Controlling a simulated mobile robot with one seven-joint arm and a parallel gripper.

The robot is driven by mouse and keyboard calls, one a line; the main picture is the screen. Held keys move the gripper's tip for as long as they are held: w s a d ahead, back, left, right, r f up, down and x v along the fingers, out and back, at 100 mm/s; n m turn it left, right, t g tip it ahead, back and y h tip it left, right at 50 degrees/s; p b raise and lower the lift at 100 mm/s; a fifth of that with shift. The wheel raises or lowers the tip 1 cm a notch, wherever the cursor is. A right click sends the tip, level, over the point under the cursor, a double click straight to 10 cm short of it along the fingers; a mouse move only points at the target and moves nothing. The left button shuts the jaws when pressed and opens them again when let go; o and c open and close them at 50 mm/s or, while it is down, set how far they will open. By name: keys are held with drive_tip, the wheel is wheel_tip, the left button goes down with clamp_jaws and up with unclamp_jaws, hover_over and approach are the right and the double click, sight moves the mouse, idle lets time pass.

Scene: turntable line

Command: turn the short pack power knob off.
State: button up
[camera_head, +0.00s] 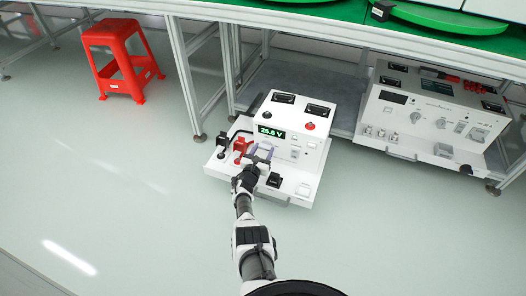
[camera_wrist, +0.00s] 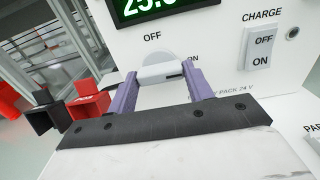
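The short pack power knob (camera_wrist: 160,70) is a pale knob on the white pack front (camera_head: 289,130), below the green display (camera_head: 271,132). OFF is printed above it to the left and ON to its right. A dark mark on the knob faces right, toward ON. My gripper (camera_wrist: 162,78) has its purple fingers apart, one on each side of the knob. Contact with the knob is not clear. In the head view my gripper (camera_head: 262,155) is at the pack front and largely hides the knob.
A CHARGE switch (camera_wrist: 261,48) sits right of the knob. Red and black connectors (camera_head: 240,145) stand on the pack's ledge at left. A second white unit (camera_head: 434,112) stands at right. A red stool (camera_head: 122,58) is at far left. The front floor is clear.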

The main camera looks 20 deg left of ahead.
drive_tip(key=shift+c, duration=0.9)
drive_tip(key=shift+n, duration=0.3)
drive_tip(key=shift+n+b, duration=0.35)
drive_tip(key=shift+n, duration=0.65)
drive_tip(key=n, duration=0.6)
drive_tip(key=shift+p, duration=0.3)
drive_tip(key=n, duration=0.5)
drive_tip(key=shift+r+n, duration=0.1)
drive_tip(key=shift+n, duration=0.2)
drive_tip(key=shift+n+p, duration=0.35)
drive_tip(key=shift+n, duration=1.45)
